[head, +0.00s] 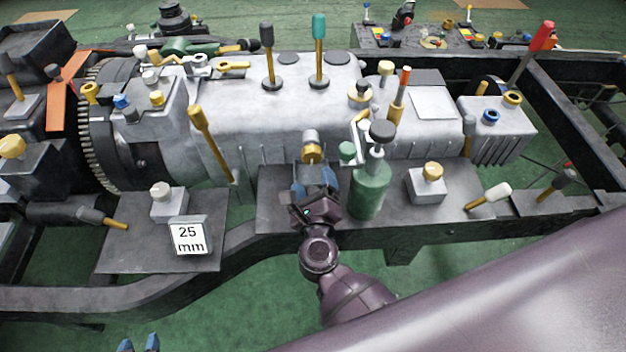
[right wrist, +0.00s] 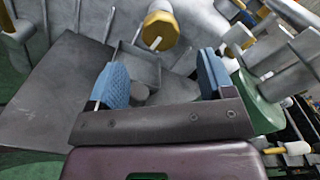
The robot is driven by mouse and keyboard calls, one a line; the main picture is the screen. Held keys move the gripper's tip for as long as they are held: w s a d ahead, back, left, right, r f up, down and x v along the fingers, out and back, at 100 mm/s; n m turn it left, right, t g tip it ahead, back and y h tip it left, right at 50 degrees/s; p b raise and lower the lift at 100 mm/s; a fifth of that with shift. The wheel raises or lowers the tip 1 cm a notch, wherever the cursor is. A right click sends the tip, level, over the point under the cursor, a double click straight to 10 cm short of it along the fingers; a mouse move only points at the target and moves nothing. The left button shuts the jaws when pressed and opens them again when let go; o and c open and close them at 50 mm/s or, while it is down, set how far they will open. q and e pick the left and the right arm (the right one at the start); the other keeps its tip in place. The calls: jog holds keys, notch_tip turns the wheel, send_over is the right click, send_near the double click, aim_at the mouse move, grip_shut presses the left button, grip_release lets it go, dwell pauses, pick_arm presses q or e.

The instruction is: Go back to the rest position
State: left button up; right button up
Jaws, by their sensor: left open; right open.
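My right gripper (head: 313,182) is open in the middle of the head view. It reaches over the grey plate in front of the large grey gearbox casing (head: 230,105). In the right wrist view its blue finger pads (right wrist: 162,80) stand apart with nothing held between them. A gold-capped knob (right wrist: 161,30) is beyond the pads, and it also shows above the gripper in the head view (head: 312,153). My left gripper (head: 138,344) shows only its two blue fingertips at the bottom left edge, apart and empty.
A green pump bottle (head: 371,190) stands close to the right of my right gripper. A block with a gold knob (head: 427,185) is further right. A "25 mm" sign (head: 189,237) stands on the left plate. The dark chassis rail (head: 200,265) crosses in front; green floor lies below.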

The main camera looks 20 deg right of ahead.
dwell(0.4)
jog(key=s+a+r+n+g+y, duration=0.15)
jog(key=s+n+y, duration=0.35)
jog(key=n, duration=0.6)
jog(key=s+n+g+y, duration=0.35)
jog(key=n+y, duration=0.35)
jog(key=n, duration=0.4)
jog(key=s+d+f+n+g+h, duration=0.2)
jog(key=s+d+n+g+h, duration=0.25)
jog(key=s+d, duration=0.4)
jog(key=s+d+f+n+g+h, duration=0.2)
jog(key=s+d+n+g+h, duration=0.35)
jog(key=s, duration=0.45)
jog(key=w+f+t+y, duration=0.3)
jog(key=w+f+t, duration=0.5)
jog(key=shift+w+d+t, duration=0.25)
jog(key=shift+w+t, duration=0.05)
jog(key=shift+w, duration=0.05)
